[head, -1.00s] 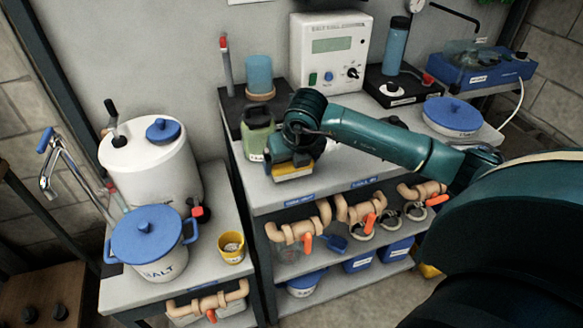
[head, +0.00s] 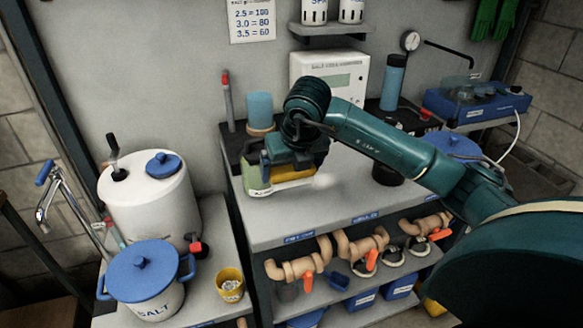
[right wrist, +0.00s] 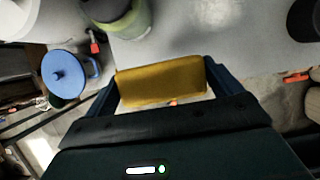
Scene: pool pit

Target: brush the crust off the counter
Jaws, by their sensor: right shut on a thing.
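My right gripper (head: 288,172) is shut on a yellow block (head: 291,175), which looks like a sponge or brush body. In the right wrist view the block (right wrist: 161,80) lies between the two blue fingers. The gripper is over the left part of the grey counter (head: 290,212), close to a green bottle (head: 256,178) that it partly hides. A small whitish patch (head: 325,181), probably the crust, shows on the counter just right of the block. I cannot tell whether the block touches the counter. My left gripper is not in view.
A dark round container (head: 387,172) stands right of the patch, beneath my forearm. A blue cup (head: 260,110) and a white control box (head: 331,75) stand behind. A salt pot (head: 148,280) and yellow cup (head: 229,285) are on the lower left bench. The counter's front strip is clear.

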